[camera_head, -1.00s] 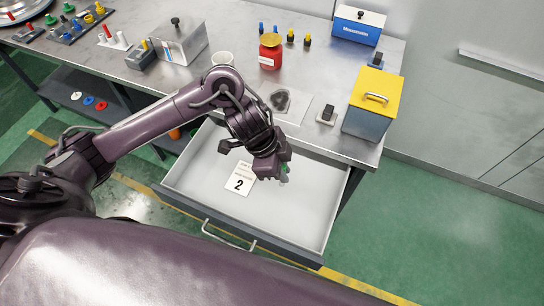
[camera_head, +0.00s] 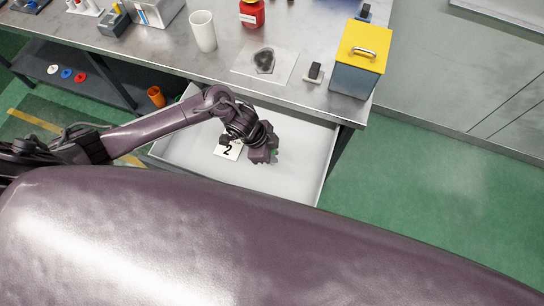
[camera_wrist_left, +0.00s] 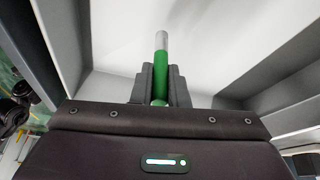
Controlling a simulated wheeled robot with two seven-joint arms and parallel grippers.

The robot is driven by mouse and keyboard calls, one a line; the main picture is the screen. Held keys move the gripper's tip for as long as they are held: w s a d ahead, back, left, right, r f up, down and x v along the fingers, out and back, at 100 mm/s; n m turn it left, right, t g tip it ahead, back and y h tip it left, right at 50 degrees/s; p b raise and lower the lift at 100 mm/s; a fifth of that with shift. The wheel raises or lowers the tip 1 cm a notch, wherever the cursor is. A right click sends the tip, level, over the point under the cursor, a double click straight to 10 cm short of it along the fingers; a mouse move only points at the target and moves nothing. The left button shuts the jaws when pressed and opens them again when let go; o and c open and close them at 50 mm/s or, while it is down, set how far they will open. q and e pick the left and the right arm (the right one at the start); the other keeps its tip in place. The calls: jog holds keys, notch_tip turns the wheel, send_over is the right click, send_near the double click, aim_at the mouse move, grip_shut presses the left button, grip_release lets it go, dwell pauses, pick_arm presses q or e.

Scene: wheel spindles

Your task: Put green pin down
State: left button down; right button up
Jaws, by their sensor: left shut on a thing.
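My left gripper (camera_head: 266,154) is over the open drawer (camera_head: 300,180). In the left wrist view my left gripper (camera_wrist_left: 160,85) is shut on the green pin (camera_wrist_left: 160,64). The pin has a green body and a grey metal tip, which points away from the fingers toward the white drawer floor. I cannot tell whether the tip touches the drawer floor. My right gripper is not in view.
A card marked 2 (camera_head: 229,150) lies in the drawer, partly behind my left wrist. The drawer floor right of the gripper is bare. A yellow-lidded box (camera_head: 360,60), a small black block (camera_head: 314,72) and a white cup (camera_head: 203,31) stand on the bench above.

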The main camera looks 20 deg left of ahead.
pick_arm(q)
notch_tip(320, 180, down, 3)
jog(key=shift+f, duration=0.2)
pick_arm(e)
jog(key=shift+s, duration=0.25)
pick_arm(q)
jog(key=shift+f, duration=0.15)
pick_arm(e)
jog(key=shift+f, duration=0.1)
pick_arm(q)
jog(key=shift+f, duration=0.15)
jog(key=c, duration=1.4)
grip_release()
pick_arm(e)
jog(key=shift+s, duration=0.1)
pick_arm(q)
jog(key=shift+r, duration=0.3)
jog(key=v, duration=1.2)
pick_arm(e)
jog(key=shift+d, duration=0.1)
